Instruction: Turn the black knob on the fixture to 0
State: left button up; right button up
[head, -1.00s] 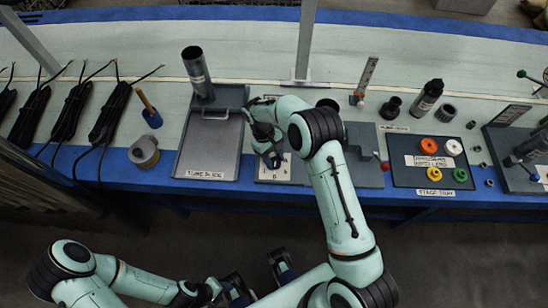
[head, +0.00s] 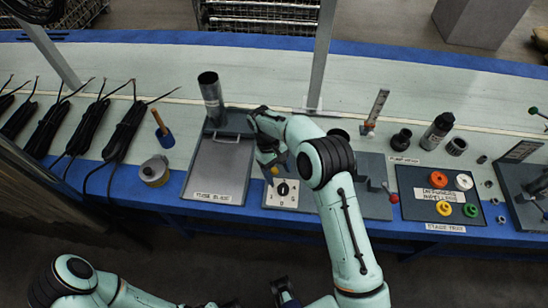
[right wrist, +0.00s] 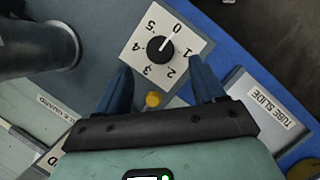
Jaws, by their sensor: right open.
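The black knob (head: 283,188) sits on a white dial plate on the fixture. In the right wrist view the knob (right wrist: 160,48) is plain, ringed by numbers 0 to 5 on the plate (right wrist: 136,50). The pale mark on the knob seems to point towards the 0. My right gripper (head: 268,160) is beside the dial in the head view. In the right wrist view its blue fingers (right wrist: 160,66) are open and empty, the tips just short of the knob and apart from it. My left gripper (head: 258,296), partly cut off at the bottom edge, looks open and empty.
A yellow ball-shaped part (right wrist: 153,100) lies between my right fingers' bases in the wrist view. The tube slide tray (head: 218,170) with an upright dark tube (head: 211,92) is left of the dial. A red-tipped lever (head: 393,198) is on the right.

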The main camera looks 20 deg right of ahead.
jog(key=v, duration=0.7)
jog(key=shift+p, duration=0.45)
jog(key=shift+f, duration=0.1)
